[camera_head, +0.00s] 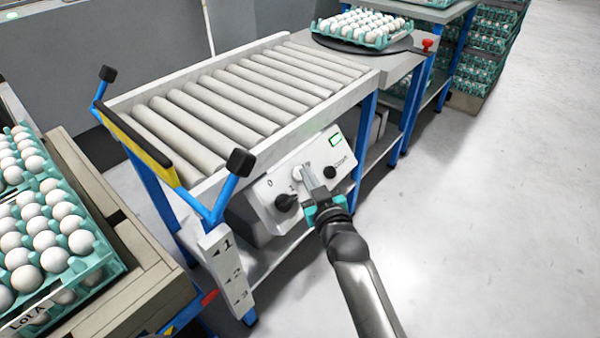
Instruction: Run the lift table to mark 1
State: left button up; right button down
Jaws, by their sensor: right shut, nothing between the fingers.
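A pale mark plate (229,268) shows 1, 2 and 3 from top to bottom. Left of it is a wooden-sided platform (160,285), probably the lift table, with a red piece (210,297) at its edge near mark 3. My left gripper is out of view.
An egg tray labelled Lot A (100,262) sits on the platform. A roller conveyor (230,95) stands above the panel. The floor at right is clear.

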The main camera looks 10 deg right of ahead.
jog(key=shift+w+a+f, duration=0.2)
jog(key=shift+f, duration=0.15)
dwell(2.1)
jog(key=shift+r, duration=0.1)
dwell(1.8)
jog(key=shift+s+d+r+p, duration=0.45)
jog(key=shift+s+r+p, duration=0.2)
jog(key=shift+p, duration=0.35)
jog(key=s+d+r+p, duration=0.1)
jog(key=p, duration=0.1)
jog(key=s+d+r+p, duration=0.1)
jog(key=r+p, duration=0.1)
jog(key=p, duration=0.1)
jog(key=shift+s+d+r, duration=0.15)
jog(key=shift+s+r, duration=0.05)
jog(key=shift+s, duration=0.2)
jog(key=shift+f, duration=0.1)
